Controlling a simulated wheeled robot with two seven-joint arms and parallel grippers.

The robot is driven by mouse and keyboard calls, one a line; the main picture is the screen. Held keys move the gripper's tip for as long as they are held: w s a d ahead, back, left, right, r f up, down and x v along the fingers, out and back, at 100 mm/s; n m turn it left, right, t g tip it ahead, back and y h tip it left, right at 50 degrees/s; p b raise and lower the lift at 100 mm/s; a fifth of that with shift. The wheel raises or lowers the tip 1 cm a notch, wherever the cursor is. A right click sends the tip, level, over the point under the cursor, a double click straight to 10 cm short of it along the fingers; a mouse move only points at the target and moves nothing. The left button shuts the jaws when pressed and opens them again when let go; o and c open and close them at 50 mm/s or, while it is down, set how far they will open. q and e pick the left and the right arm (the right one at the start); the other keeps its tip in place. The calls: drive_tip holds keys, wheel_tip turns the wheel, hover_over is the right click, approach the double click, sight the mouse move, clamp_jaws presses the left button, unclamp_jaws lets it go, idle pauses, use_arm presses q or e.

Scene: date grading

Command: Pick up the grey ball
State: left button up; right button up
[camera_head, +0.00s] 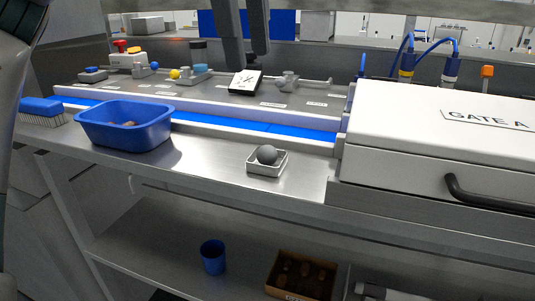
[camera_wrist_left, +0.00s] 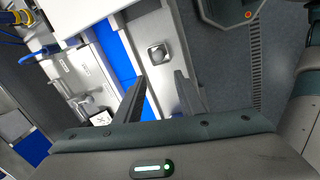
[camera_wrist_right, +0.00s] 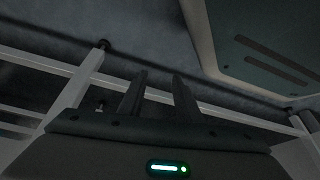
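The grey ball (camera_head: 267,154) sits in a small square metal tray (camera_head: 267,170) on the steel bench, near its front edge. In the left wrist view, the ball (camera_wrist_left: 158,52) and its tray (camera_wrist_left: 151,61) lie beyond my fingertips. My left gripper (camera_head: 247,60) hangs at the top of the head view, above and apart from the ball. Its fingers (camera_wrist_left: 160,80) are open with nothing between them. My right gripper (camera_wrist_right: 159,74) shows only in its own wrist view, fingers apart and empty, facing a dark area with pale rails.
A blue tub (camera_head: 126,128) with some brown contents and a brush (camera_head: 42,108) stand left of the tray. A white box marked GATE A (camera_head: 430,135) rises close on the right. A blue belt (camera_head: 255,127) runs behind. A blue cup (camera_head: 213,257) stands on the lower shelf.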

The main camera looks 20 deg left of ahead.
use_arm(q)
drive_tip(key=p, duration=0.1)
hover_over(263, 148)
drive_tip(key=s, duration=0.1)
wheel_tip(263, 148, down, 11)
drive_tip(key=shift+a+f, duration=0.1)
drive_tip(key=shift+a, duration=0.05)
drive_tip(key=shift+f, duration=0.25)
use_arm(e)
drive_tip(key=shift+w+a+r+t, duration=0.25)
drive_tip(key=shift+w+a, duration=0.1)
drive_tip(key=shift+w, duration=0.1)
drive_tip(key=shift+w+a+r+t, duration=0.2)
drive_tip(key=shift+w+a+t, duration=0.1)
drive_tip(key=shift+w, duration=0.1)
